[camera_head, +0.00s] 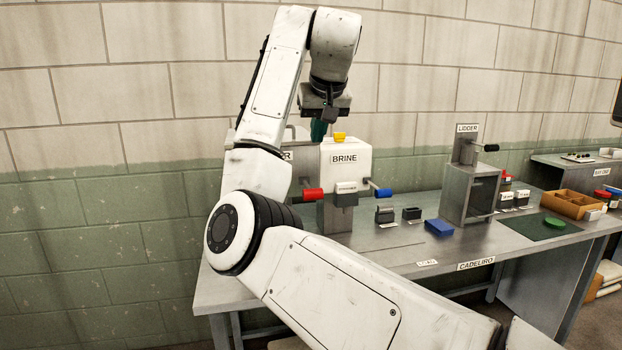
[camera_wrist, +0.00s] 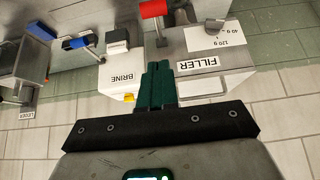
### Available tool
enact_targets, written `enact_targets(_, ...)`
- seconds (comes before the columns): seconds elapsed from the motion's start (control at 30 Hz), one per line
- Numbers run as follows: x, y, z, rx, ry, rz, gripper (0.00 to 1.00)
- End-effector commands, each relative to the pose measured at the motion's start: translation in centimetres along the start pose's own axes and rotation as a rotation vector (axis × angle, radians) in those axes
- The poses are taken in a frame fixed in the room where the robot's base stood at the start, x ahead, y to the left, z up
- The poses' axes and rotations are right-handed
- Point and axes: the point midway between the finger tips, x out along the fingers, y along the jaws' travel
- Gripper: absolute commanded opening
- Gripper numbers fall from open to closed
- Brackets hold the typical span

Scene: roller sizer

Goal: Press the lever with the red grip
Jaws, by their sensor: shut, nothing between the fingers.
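The lever with the red grip (camera_head: 313,194) sticks out from the front of the machines, left of the box labelled BRINE (camera_head: 344,170). In the wrist view the red grip (camera_wrist: 153,9) is at the top, beyond the fingertips, on the side of the box labelled FILLER (camera_wrist: 205,45). My gripper (camera_head: 318,130) is above and behind the machine tops, pointing down. In the wrist view my gripper (camera_wrist: 157,66) shows two dark green fingers shut together with nothing between them. It is apart from the red grip. My arm hides much of the FILLER box in the head view.
A lever with a blue grip (camera_head: 384,192) is right of the BRINE box. A yellow piece (camera_head: 339,136) sits on top. A grey stand labelled LIDDER (camera_head: 455,190), a blue block (camera_head: 438,227) and a wooden tray (camera_head: 574,204) stand farther right. The bench front is mostly clear.

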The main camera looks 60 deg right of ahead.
Motion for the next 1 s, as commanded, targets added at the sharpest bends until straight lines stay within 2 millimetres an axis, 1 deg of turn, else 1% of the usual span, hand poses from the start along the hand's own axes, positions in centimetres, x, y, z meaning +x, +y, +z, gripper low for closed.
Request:
enact_targets(0.17, 0.6, 0.0, 0.0, 0.0, 0.0, 0.002, 0.0)
enact_targets(0.27, 1.8, 0.1, 0.1, -0.001, -0.002, 0.004, 0.0)
enact_targets(0.37, 3.4, 0.0, 0.0, -0.001, -0.003, 0.0, 0.0)
enact_targets(0.7, 10.0, -0.1, 0.0, -0.001, -0.003, 0.0, 0.0)
enact_targets(0.8, 11.2, -0.2, 1.1, -0.001, -0.001, 0.0, 0.0)
enact_targets(1.0, 12.5, -0.1, 2.5, -0.001, 0.0, 0.0, 0.0)
